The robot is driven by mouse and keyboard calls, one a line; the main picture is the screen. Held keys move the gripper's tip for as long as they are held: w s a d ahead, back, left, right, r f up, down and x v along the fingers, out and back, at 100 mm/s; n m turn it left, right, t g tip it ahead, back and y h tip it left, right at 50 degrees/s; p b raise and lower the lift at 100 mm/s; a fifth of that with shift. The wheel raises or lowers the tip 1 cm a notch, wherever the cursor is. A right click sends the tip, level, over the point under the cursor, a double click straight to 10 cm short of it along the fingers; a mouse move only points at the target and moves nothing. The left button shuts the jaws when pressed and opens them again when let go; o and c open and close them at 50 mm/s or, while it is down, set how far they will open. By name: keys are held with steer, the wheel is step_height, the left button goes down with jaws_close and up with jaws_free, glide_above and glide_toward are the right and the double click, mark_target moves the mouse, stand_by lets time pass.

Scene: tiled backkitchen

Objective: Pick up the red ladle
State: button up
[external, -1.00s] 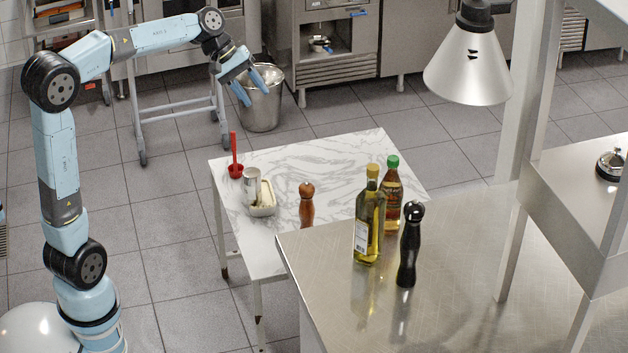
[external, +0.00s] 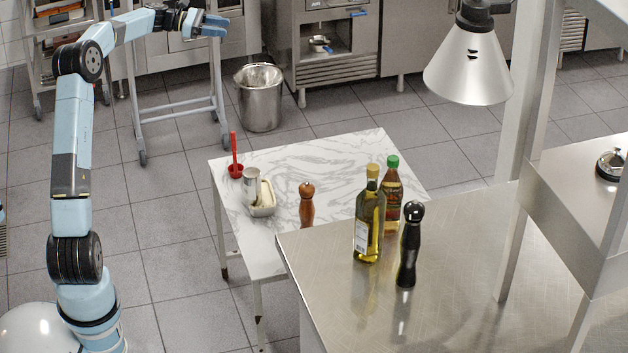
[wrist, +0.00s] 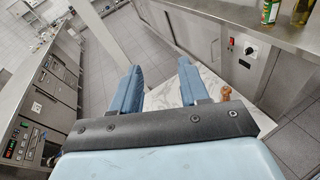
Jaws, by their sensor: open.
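The red ladle (external: 236,168) stands with its bowl on the far left corner of the white marble-topped table (external: 310,160), its handle pointing up. My gripper (external: 222,26) is raised in the upper left of the external view, behind the ladle and well apart from it. In the wrist view my gripper (wrist: 133,85) shows two blue fingers spread apart with nothing between them. I cannot make out the ladle in the wrist view.
A metal can (external: 251,187) and a small tub (external: 263,200) stand close to the ladle. A wooden pepper mill (external: 306,205) is farther right. Bottles (external: 369,222) and a black mill (external: 409,245) stand on the steel counter (external: 460,260). A steel bin (external: 260,98) is on the floor behind.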

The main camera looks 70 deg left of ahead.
steer(key=s+a+f+n+t+y, duration=0.2)
steer(key=s+a+f+n+t, duration=0.15)
steer(key=s+a, duration=0.6)
glide_toward(235, 152)
step_height(235, 152, up, 3)
steer(key=s+a, duration=0.2)
steer(key=x, duration=1.4)
steer(key=shift+d+f+g, duration=0.25)
steer(key=shift+d+g, duration=0.1)
steer(key=shift+d, duration=0.05)
steer(key=shift+s, duration=0.1)
jaws_close()
